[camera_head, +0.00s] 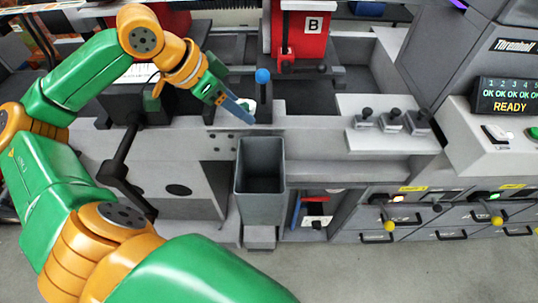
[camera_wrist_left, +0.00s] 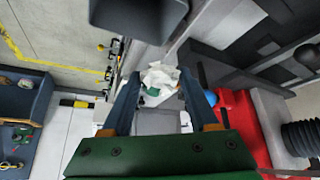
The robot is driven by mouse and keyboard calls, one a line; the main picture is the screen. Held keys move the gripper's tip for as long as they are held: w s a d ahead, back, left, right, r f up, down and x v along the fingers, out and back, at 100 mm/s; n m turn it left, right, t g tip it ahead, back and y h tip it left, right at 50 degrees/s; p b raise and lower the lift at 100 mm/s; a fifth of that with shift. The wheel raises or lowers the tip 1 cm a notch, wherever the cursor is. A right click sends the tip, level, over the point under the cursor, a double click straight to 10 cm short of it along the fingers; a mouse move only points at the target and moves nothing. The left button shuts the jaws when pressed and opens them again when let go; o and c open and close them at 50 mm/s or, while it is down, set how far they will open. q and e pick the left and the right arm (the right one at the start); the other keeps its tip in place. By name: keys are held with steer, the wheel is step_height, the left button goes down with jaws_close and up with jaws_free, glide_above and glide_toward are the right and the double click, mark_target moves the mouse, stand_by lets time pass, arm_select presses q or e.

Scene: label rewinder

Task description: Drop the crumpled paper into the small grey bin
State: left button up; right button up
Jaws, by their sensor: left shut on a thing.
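The crumpled paper (camera_wrist_left: 160,76) is a small white wad between the fingertips of my left gripper (camera_wrist_left: 153,88) in the left wrist view. In the head view my left gripper (camera_head: 240,109) is shut on the paper, which is mostly hidden behind the fingers. The small grey bin (camera_head: 261,208) stands with its open top up, below and slightly right of the gripper in the head view. Its inside looks dark and I see nothing in it. The bin (camera_wrist_left: 135,20) also shows at the top of the left wrist view, apart from the paper. My right gripper is not in view.
A blue-knobbed lever (camera_head: 263,77) rises just right of the gripper. A red block marked B (camera_head: 300,32) stands behind. A grey ledge with several small levers (camera_head: 391,122) is to the right. Open floor lies in front of the machine.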

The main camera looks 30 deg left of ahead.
arm_select(q)
steer(key=f+m, duration=0.1)
steer(key=d+f+m+h, duration=0.1)
steer(key=d+f+m, duration=0.1)
steer(key=shift+w+d+g+b, duration=0.25)
steer(key=shift+w+g+b, duration=0.05)
steer(key=shift+g, duration=0.1)
step_height(320, 180, down, 6)
steer(key=b, duration=0.6)
steer(key=shift+b, duration=0.35)
steer(key=shift+d, duration=0.15)
steer(key=o, duration=1.4)
steer(key=v, duration=0.7)
steer(key=shift+r, duration=0.1)
